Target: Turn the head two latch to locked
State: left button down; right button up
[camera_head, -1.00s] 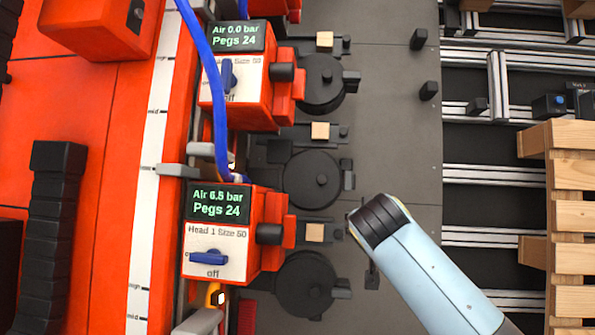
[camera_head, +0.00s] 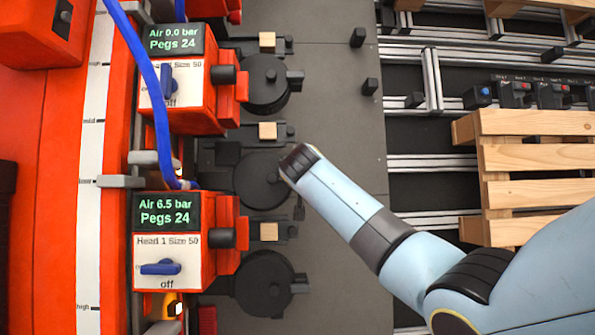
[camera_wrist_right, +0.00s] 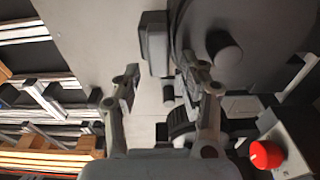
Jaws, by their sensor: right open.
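The upper red head unit (camera_head: 190,110) has a display reading Air 0.0 bar, Pegs 24; the blue hose hides part of its label. Its blue knob (camera_head: 168,80) stands upright above the word off. The lower unit is labelled Head 1 (camera_head: 168,241), reads Air 6.5 bar, and its blue knob (camera_head: 160,268) lies level. I cannot tell which part is the head two latch. In the head view my right arm reaches in over the middle dark disc. In the right wrist view my right gripper (camera_wrist_right: 162,88) is open and empty, beside a large dark disc (camera_wrist_right: 260,35). My left gripper is out of view.
A blue hose (camera_head: 150,75) hangs across the upper unit. Grey levers (camera_head: 120,181) sit along the white scale strip. Wooden blocks (camera_head: 268,231) stand beside the discs. A wooden pallet (camera_head: 535,160) lies at right. The grey plate (camera_head: 335,100) has clear room. A red knob (camera_wrist_right: 266,155) shows in the wrist view.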

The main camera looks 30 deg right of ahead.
grip_shut()
dwell(0.3)
jog(key=m+b, duration=0.3)
jog(key=shift+s+d+f, duration=0.1)
jog(key=shift+d+f, duration=0.2)
jog(key=shift+s+d+f+m+g+h+b, duration=0.2)
jog(key=shift+m+b, duration=1)
jog(key=shift+m, duration=1.4)
jog(key=shift+s+d+f+m+g+b, duration=0.1)
jog(key=shift+s+f+m+g+b, duration=0.2)
jog(key=shift+m+b, duration=1.6)
jog(key=shift+s+d+f+m+g+h+b, duration=0.1)
jog(key=shift+s+f+m+g+b, duration=0.3)
jog(key=shift+m, duration=2.9)
jog(key=shift+r, duration=0.15)
